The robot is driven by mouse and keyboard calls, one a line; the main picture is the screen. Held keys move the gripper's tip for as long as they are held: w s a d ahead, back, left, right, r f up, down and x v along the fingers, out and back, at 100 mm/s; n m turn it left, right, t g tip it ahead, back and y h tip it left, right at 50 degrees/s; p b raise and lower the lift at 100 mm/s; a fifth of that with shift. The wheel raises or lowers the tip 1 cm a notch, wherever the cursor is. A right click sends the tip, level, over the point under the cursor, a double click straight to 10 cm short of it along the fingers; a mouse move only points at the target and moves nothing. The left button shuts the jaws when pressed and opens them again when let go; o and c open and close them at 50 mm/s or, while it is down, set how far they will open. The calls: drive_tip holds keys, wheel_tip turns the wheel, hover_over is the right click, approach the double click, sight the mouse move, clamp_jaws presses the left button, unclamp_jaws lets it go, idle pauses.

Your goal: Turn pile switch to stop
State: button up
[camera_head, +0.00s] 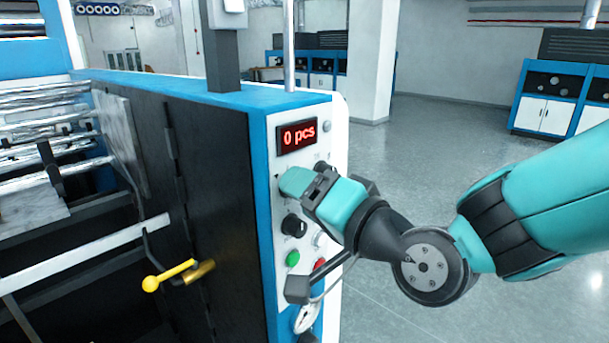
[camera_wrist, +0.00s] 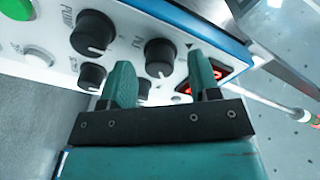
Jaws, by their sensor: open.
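The white control panel (camera_head: 284,185) is on the end of the blue and black machine. In the wrist view, a black rotary knob (camera_wrist: 159,57) with a partly legible label starting "PI" lies between my fingertips, beyond them. Its pointer setting is hard to read. My gripper (camera_wrist: 161,72), with teal fingers, is open and empty in front of the panel. I cannot tell whether a finger touches the knob. In the head view my gripper (camera_head: 294,182) hides part of the panel below the display.
Other knobs include one labelled like "PUMP" (camera_wrist: 92,33) and a lower one (camera_wrist: 92,77). A green button (camera_head: 293,259) and a red button (camera_head: 319,264) sit low on the panel. The red display (camera_head: 297,135) reads "0 pcs". Open floor (camera_head: 430,150) lies to the right.

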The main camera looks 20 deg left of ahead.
drive_tip(key=shift+w+a, duration=0.1)
drive_tip(key=shift+a, duration=0.15)
drive_tip(key=c, duration=0.9)
